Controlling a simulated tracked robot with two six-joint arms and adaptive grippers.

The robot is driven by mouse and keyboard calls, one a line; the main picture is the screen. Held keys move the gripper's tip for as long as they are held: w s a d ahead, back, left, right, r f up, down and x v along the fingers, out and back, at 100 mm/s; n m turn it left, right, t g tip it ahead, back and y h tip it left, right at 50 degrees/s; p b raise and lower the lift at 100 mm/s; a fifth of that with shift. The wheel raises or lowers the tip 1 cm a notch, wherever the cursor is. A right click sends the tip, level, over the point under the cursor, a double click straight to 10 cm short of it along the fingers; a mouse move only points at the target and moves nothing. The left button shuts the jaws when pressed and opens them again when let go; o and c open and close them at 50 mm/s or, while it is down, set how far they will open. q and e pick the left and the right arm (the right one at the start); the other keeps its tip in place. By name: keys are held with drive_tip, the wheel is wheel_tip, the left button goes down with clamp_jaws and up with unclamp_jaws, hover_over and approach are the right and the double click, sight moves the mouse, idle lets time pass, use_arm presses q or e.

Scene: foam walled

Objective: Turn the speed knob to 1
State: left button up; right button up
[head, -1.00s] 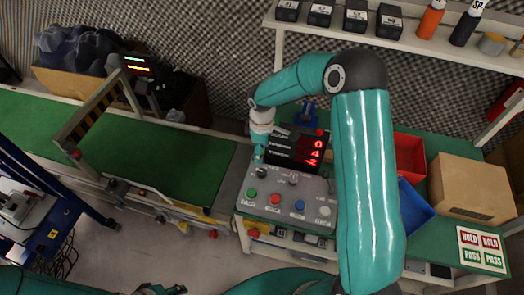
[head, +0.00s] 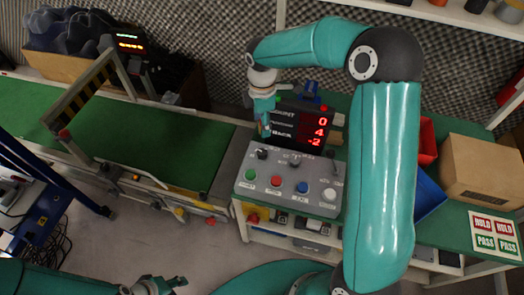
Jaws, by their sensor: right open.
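The grey control panel (head: 310,182) stands at the centre of the head view. Its upper row has dark knobs: a left one (head: 262,154), a middle one (head: 294,161) and a small lever-like one at the right (head: 330,156). Their labels are too small to read, so I cannot tell which is the speed knob. The display (head: 303,128) behind them shows 0, 4 and -2 in red. My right gripper (head: 267,133) is open and points down just behind the left knob; contact is unclear. My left gripper (head: 176,284) is low at the bottom edge, away from the panel.
Green, red, blue and white buttons (head: 275,181) line the panel's front. A green conveyor (head: 165,150) lies to the left. A red bin (head: 428,140), a blue bin (head: 429,197) and a cardboard box (head: 481,172) stand to the right, beyond my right arm.

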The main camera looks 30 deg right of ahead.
sight(262, 152)
wheel_tip(262, 152, down, 14)
drive_tip(key=shift+f, duration=0.1)
idle(0.4)
clamp_jaws()
